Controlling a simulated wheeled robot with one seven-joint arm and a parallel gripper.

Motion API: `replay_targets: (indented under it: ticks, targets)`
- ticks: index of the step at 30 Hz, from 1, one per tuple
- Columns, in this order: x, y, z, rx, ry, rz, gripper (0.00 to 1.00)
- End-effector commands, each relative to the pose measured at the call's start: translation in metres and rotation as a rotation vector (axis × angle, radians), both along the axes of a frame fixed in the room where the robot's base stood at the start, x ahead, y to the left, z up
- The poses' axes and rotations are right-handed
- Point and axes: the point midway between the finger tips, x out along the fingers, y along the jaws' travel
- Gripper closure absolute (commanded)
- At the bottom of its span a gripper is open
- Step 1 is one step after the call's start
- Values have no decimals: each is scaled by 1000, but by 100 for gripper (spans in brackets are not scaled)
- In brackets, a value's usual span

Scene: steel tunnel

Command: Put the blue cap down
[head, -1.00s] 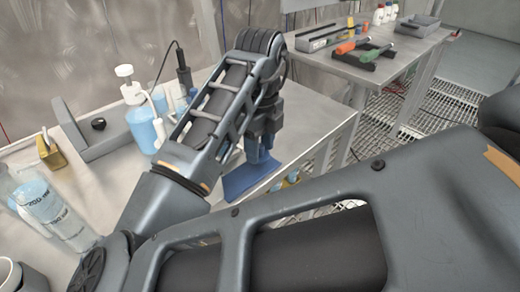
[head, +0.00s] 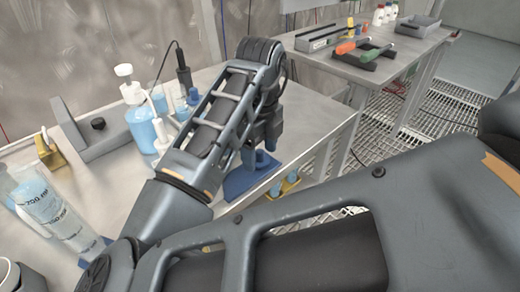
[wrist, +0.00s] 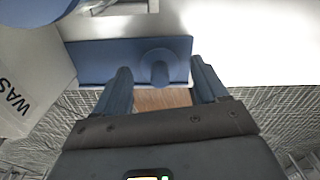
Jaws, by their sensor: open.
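The blue cap (wrist: 159,66) shows in the wrist view as a round, blue piece with a raised middle. It appears to rest on a flat blue mat (wrist: 100,60) near the worktable's edge. My gripper (wrist: 163,82) is open, with one finger on each side of the cap and a gap to each. In the head view my gripper (head: 258,160) is over the blue mat (head: 238,187), partly hidden by my arm. I cannot clearly make out the cap there.
A wash bottle (head: 142,125) and a graduated cylinder (head: 50,210) stand on the worktable left of my arm. A second table (head: 370,70) stands behind, across a grated floor.

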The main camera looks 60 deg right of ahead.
Motion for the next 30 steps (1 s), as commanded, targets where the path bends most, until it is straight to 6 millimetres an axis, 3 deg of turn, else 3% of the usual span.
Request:
replay_targets:
  ticks: [5,15,21,30]
  targets:
    - [1,0,13,-1,-3,0,28]
    - [1,0,82,0,-4,-2,28]
    - [1,1,112,1,-3,-1,28]
    - [0,0,123,0,0,0,28]
